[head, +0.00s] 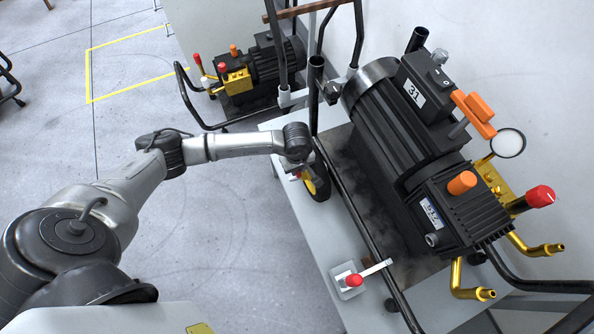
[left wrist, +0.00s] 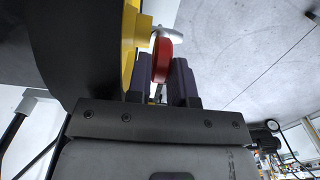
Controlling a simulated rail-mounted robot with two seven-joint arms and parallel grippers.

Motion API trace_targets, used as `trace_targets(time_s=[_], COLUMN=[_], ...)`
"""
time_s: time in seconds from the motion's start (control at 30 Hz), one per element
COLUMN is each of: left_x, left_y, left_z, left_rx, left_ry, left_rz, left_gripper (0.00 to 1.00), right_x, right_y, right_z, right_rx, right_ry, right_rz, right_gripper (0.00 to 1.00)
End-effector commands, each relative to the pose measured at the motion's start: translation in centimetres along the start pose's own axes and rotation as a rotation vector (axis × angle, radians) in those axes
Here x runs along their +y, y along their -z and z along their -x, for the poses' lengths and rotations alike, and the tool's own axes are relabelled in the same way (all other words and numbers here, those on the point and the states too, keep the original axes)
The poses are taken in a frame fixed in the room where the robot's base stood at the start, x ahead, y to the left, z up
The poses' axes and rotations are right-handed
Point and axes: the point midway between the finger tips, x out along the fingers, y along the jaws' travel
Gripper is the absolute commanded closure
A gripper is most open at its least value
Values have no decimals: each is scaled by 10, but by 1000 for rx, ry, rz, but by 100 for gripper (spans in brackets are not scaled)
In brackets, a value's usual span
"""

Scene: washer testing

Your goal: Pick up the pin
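My left gripper (head: 298,174) is beside the black wheel with a yellow hub (head: 309,187) at the cart's side. In the left wrist view, its two dark fingers (left wrist: 161,78) are close together. A red disc-shaped piece, apparently the pin's head (left wrist: 162,58), fills the narrow gap between them. A pale metal part (left wrist: 167,34) shows just beyond the red piece, close to the yellow hub (left wrist: 131,42). Whether the metal still sits in the hub cannot be seen. My right gripper is in neither view.
A large black pump (head: 400,130) with brass fittings stands on the grey cart (head: 290,175), behind a black side rail. A red-knobbed part (head: 353,281) sits near the cart's front edge. A smaller pump (head: 262,70) stands farther back. Floor left of the cart is clear.

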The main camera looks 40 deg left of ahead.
Motion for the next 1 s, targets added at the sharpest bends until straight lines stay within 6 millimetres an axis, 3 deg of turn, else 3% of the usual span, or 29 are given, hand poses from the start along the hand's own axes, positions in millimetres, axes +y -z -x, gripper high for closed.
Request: trace_targets(time_s=[0.2,0.63,0.77,1.0], left_x=[0,0,1,1], left_y=[0,0,0,1], left_z=[0,7,20,62], left_rx=[0,0,1,2], left_ry=[0,-1,-2,-4], left_rz=[0,1,0,-1], left_gripper=[100,100,100,100], right_x=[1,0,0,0], right_y=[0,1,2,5], right_z=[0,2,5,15], right_rx=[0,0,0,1], right_ry=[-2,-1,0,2], right_rz=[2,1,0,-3], right_gripper=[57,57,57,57])
